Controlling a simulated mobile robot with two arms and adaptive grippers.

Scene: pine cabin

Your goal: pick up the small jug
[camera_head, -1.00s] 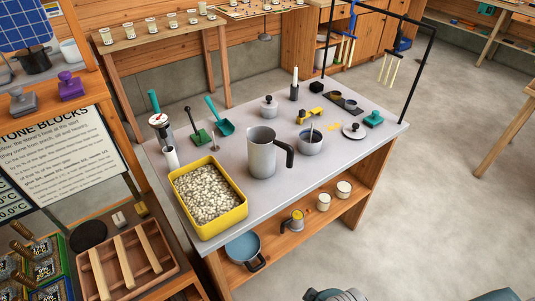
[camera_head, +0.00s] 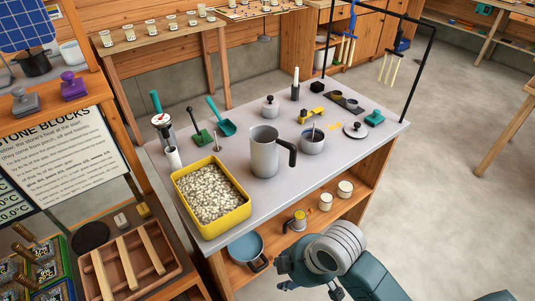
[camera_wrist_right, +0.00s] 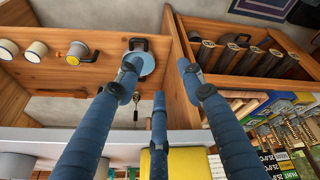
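The small jug (camera_head: 299,219) is a grey metal jug with a yellow inside and a dark handle. It stands upright on the lower shelf of the workbench. It also shows at the upper left of the right wrist view (camera_wrist_right: 77,51), beside the fingers and apart from them. My right gripper (camera_wrist_right: 159,75) is open and empty, its blue fingers spread. In the head view my right gripper (camera_head: 292,266) is in front of the shelf, just below the jug, with its fingertips hard to make out. My left gripper is out of view.
A blue pan (camera_head: 245,246) stands left of the jug, and two pale cups (camera_head: 345,189) stand to its right. The shelf lies under the worktop (camera_head: 330,170), which holds a large metal jug (camera_head: 264,150) and a yellow tub (camera_head: 245,212). The floor at right is clear.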

